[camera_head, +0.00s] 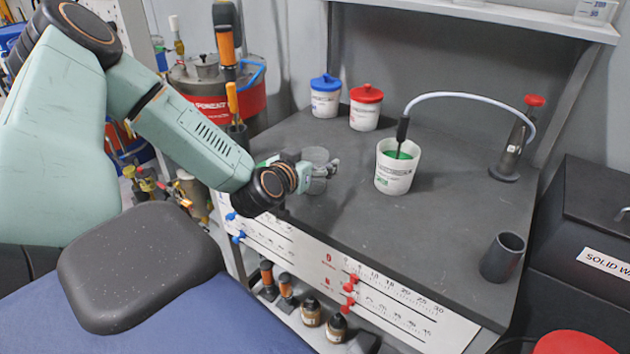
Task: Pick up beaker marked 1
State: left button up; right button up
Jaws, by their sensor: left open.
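A clear beaker (317,184) stands upright at the left edge of the dark bench top (440,235). No number on it can be read from here. My left arm reaches in from the left, and my left gripper (322,163) is at the beaker, its fingers open around or beside it; I cannot tell if they touch it. The gripper hides part of the beaker. My right gripper is not in view.
A white tub (397,178) of green liquid stands mid-bench, with a curved tube from a red-topped stand (510,155). Blue-lidded (325,103) and red-lidded (365,115) jars stand behind. A dark cup (502,257) is at right. The front middle of the bench is clear.

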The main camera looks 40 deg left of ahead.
pick_arm(q)
jog(key=shift+w+d, duration=0.1)
jog(key=shift+w, duration=0.45)
jog(key=shift+s+a+f, duration=0.1)
jog(key=shift+a, duration=0.2)
jog(key=shift+c, duration=0.9)
jog(key=shift+d, duration=0.25)
jog(key=c, duration=0.4)
jog(key=shift+a, duration=0.15)
jog(key=c, duration=0.6)
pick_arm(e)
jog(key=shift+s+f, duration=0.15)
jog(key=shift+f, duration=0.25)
pick_arm(q)
notch_tip(320, 180, up, 10)
jog(key=p, duration=0.6)
jog(key=shift+p, duration=0.4)
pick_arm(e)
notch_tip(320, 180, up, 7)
